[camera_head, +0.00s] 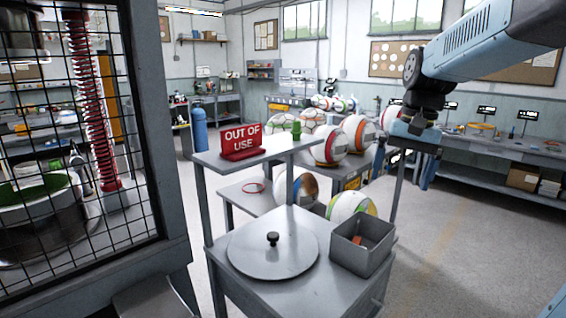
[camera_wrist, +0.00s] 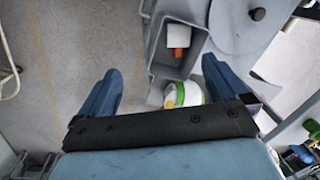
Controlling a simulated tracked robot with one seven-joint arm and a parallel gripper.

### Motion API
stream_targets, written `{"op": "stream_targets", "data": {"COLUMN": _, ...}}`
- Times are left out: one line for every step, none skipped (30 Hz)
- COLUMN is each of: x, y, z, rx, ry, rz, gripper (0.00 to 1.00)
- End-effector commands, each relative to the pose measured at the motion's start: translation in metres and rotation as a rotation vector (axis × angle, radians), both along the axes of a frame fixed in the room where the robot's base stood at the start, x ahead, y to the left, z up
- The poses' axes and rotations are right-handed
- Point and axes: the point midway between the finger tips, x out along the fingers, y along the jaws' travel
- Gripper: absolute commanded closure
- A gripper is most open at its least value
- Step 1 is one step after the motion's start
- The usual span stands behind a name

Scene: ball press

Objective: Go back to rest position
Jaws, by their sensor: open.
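My gripper (camera_head: 413,161) hangs from my raised blue arm at the right of the head view, above and right of the metal cart (camera_head: 290,232). In the wrist view my gripper (camera_wrist: 160,88) shows two blue fingers spread wide apart, with nothing between them in its grasp. Below it in that view lie an open grey bin (camera_wrist: 152,55) and part of a ball (camera_wrist: 186,94). The fingers touch nothing that I can see.
A round grey lid (camera_head: 272,248) with a black knob lies on the cart beside the bin. A red "OUT OF USE" sign (camera_head: 241,141) stands on the upper shelf. Several balls (camera_head: 357,133) are behind. A caged press (camera_head: 80,150) stands left. The floor (camera_head: 470,250) at right is clear.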

Motion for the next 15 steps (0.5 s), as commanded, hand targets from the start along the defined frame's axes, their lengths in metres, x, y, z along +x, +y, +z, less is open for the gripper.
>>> {"op": "stream_targets", "data": {"x": -0.01, "y": 0.001, "z": 0.001, "rx": -0.006, "ry": -0.028, "rz": 0.013, "gripper": 0.0}}
{"op": "stream_targets", "data": {"x": -0.015, "y": 0.001, "z": 0.001, "rx": -0.01, "ry": -0.045, "rz": 0.022, "gripper": 0.0}}
{"op": "stream_targets", "data": {"x": -0.021, "y": 0.002, "z": 0.001, "rx": -0.015, "ry": -0.067, "rz": 0.033, "gripper": 0.0}}
{"op": "stream_targets", "data": {"x": -0.026, "y": 0.003, "z": 0.001, "rx": -0.02, "ry": -0.084, "rz": 0.042, "gripper": 0.0}}
{"op": "stream_targets", "data": {"x": -0.031, "y": 0.003, "z": 0.001, "rx": -0.025, "ry": -0.099, "rz": 0.051, "gripper": 0.0}}
{"op": "stream_targets", "data": {"x": -0.037, "y": 0.004, "z": 0.001, "rx": -0.031, "ry": -0.122, "rz": 0.063, "gripper": 0.0}}
{"op": "stream_targets", "data": {"x": -0.042, "y": 0.004, "z": 0.0, "rx": -0.036, "ry": -0.138, "rz": 0.071, "gripper": 0.0}}
{"op": "stream_targets", "data": {"x": -0.047, "y": 0.005, "z": 0.0, "rx": -0.042, "ry": -0.154, "rz": 0.079, "gripper": 0.0}}
{"op": "stream_targets", "data": {"x": -0.053, "y": 0.005, "z": -0.001, "rx": -0.05, "ry": -0.176, "rz": 0.09, "gripper": 0.0}}
{"op": "stream_targets", "data": {"x": -0.058, "y": 0.006, "z": -0.002, "rx": -0.056, "ry": -0.193, "rz": 0.099, "gripper": 0.0}}
{"op": "stream_targets", "data": {"x": -0.062, "y": 0.007, "z": -0.002, "rx": -0.062, "ry": -0.209, "rz": 0.108, "gripper": 0.0}}
{"op": "stream_targets", "data": {"x": -0.068, "y": 0.007, "z": -0.003, "rx": -0.069, "ry": -0.23, "rz": 0.119, "gripper": 0.0}}
{"op": "stream_targets", "data": {"x": -0.073, "y": 0.008, "z": -0.004, "rx": -0.076, "ry": -0.247, "rz": 0.127, "gripper": 0.0}}
{"op": "stream_targets", "data": {"x": -0.077, "y": 0.009, "z": -0.005, "rx": -0.082, "ry": -0.264, "rz": 0.136, "gripper": 0.0}}
{"op": "stream_targets", "data": {"x": -0.083, "y": 0.009, "z": -0.007, "rx": -0.092, "ry": -0.285, "rz": 0.148, "gripper": 0.0}}
